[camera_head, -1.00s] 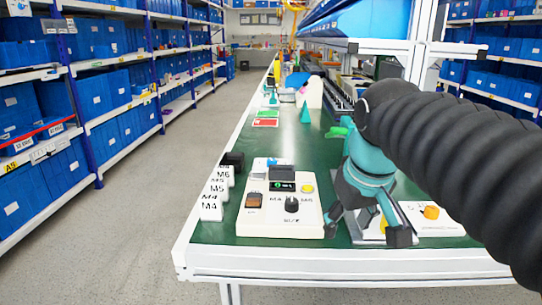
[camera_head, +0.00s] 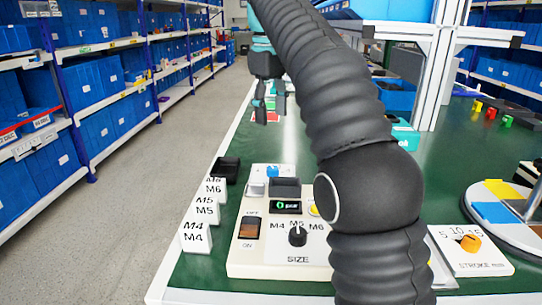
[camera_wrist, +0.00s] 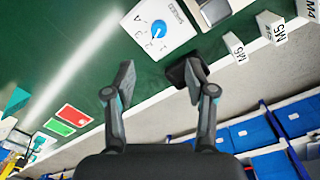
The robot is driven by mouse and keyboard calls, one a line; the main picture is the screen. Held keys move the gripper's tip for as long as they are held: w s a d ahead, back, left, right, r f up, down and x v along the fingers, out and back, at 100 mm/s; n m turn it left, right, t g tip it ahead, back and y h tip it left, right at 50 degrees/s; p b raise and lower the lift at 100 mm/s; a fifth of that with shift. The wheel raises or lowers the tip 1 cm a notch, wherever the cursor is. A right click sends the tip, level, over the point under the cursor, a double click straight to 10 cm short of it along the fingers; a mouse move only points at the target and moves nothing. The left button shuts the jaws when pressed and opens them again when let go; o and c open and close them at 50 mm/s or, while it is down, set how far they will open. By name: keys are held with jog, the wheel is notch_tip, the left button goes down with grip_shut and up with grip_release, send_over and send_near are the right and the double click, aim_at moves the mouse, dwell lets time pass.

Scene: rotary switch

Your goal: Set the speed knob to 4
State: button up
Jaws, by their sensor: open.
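The blue speed knob (camera_wrist: 158,29) sits on a white panel marked SPEED (camera_wrist: 178,40) at the top of the wrist view, with marks around its dial. Its exact setting is too small to read. In the head view the knob (camera_head: 272,171) shows small behind the SIZE box. My gripper (camera_wrist: 158,82) is open and empty, with its two fingers spread below the knob in the wrist view and not touching it. In the head view my gripper (camera_head: 267,108) hangs above and beyond the panel, fingers down.
The SIZE box (camera_head: 262,255) with a black knob (camera_head: 297,236) and an ON/OFF switch (camera_head: 250,228) stands in front. White M4 to M6 blocks (camera_head: 198,236) and a black box (camera_head: 226,170) are at left. A STROKE panel (camera_head: 480,262) is at right. Green table lies around.

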aim_at(272, 168)
jog(key=f+b, duration=0.2)
jog(key=f, duration=0.2)
jog(key=f+b, duration=0.2)
jog(key=f, duration=0.3)
jog(key=w+f+b, duration=0.1)
jog(key=f+b, duration=0.1)
jog(key=f, duration=0.2)
jog(key=shift+f, duration=0.35)
grip_shut()
